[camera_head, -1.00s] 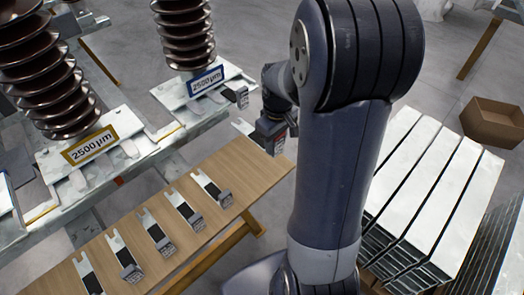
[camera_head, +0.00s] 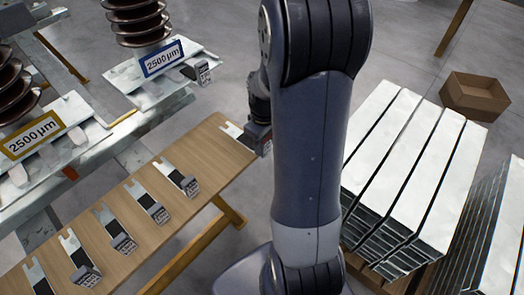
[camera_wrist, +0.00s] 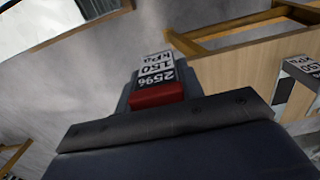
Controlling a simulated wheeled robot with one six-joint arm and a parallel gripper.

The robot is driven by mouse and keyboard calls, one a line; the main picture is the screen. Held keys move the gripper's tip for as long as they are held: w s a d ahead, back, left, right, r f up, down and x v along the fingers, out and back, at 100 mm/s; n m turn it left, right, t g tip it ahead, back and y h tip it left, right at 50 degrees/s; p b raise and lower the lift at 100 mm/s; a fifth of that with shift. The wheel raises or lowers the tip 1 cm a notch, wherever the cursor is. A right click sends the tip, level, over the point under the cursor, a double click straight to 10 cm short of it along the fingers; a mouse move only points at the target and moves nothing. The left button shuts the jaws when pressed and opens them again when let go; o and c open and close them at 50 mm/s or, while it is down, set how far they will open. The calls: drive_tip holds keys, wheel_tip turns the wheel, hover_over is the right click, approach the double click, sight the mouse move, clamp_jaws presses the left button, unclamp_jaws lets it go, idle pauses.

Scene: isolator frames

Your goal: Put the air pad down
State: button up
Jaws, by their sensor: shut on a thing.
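My gripper (camera_head: 257,140) is at the far right end of the wooden table, partly hidden behind my arm. It is shut on an air pad, whose pale plate (camera_head: 231,130) shows to its left, over the table end. I cannot tell whether the plate touches the table. In the wrist view, the held air pad shows its label (camera_wrist: 157,70), reading 2596, 150 kPa, above a red part. Several similar air pads lie in a row on the table, the nearest of them one air pad (camera_head: 181,179) to the left of the held one.
The wooden table (camera_head: 212,150) has bare wood between the row and the held pad. Isolator frames with brown coils and 2500 µm labels (camera_head: 162,58) stand at left; a small block (camera_head: 203,72) sits there. Stacked white panels (camera_head: 405,160) and a cardboard box (camera_head: 475,95) are at right.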

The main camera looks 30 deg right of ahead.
drive_tip(key=shift+f, duration=2)
drive_tip(key=shift+f, duration=0.1)
drive_tip(key=o, duration=1)
wheel_tip(320, 180, up, 12)
drive_tip(key=shift+r+p, duration=0.15)
drive_tip(key=shift+p, duration=0.15)
